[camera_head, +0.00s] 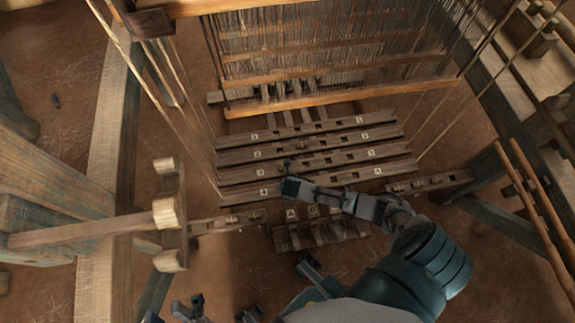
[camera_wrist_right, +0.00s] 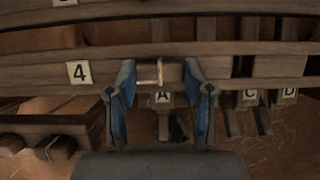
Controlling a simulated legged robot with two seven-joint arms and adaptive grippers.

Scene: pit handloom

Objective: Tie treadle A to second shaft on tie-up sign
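Treadle A (camera_head: 291,214) is at the front of the treadle row, its letter tag also showing in the right wrist view (camera_wrist_right: 162,98). Numbered bars, one per shaft, lie behind it; the bar tagged 2 (camera_head: 258,154) is second from the back. My right gripper (camera_head: 287,178) is over the front bar, tagged 4 (camera_wrist_right: 78,72). In the wrist view its fingers (camera_wrist_right: 160,78) are apart, on either side of a pale cord loop (camera_wrist_right: 159,72) on that bar, above tag A. My left gripper (camera_head: 220,310) is low at the picture's bottom edge, partly cut off, its fingers apart. No tie-up sign is readable.
Treadles C (camera_wrist_right: 250,96) and D (camera_wrist_right: 289,94) stand right of A. The heddles and wooden shaft bar (camera_head: 330,97) hang behind the numbered bars, with slanted cords either side. Loom posts (camera_head: 105,160) stand left. Bare floor (camera_head: 50,90) lies further left.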

